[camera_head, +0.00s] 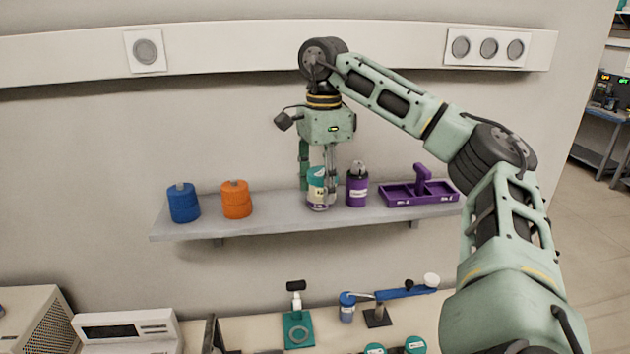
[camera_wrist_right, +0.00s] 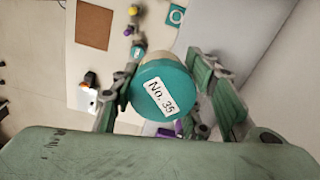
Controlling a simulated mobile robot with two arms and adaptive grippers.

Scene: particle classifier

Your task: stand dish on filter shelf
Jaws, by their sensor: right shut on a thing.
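The dish is a pale round container with a teal lid (camera_head: 316,173), held upright at the middle of the wall shelf (camera_head: 275,219). Its lid, labelled "No. 35", also shows in the wrist view (camera_wrist_right: 150,108). My right gripper (camera_head: 319,186) points down from above and is shut on the dish, one finger on each side. The dish's base is at the shelf surface; I cannot tell whether it touches or hovers just above. My left gripper is not in view.
On the shelf, blue (camera_head: 184,204) and orange (camera_head: 236,201) containers stand left, with free shelf between orange and the dish. A purple bottle (camera_head: 357,190) stands close right, then a purple tray (camera_head: 418,193). The bench below holds a teal-based stand (camera_head: 298,331) and a blue-armed device (camera_head: 400,293).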

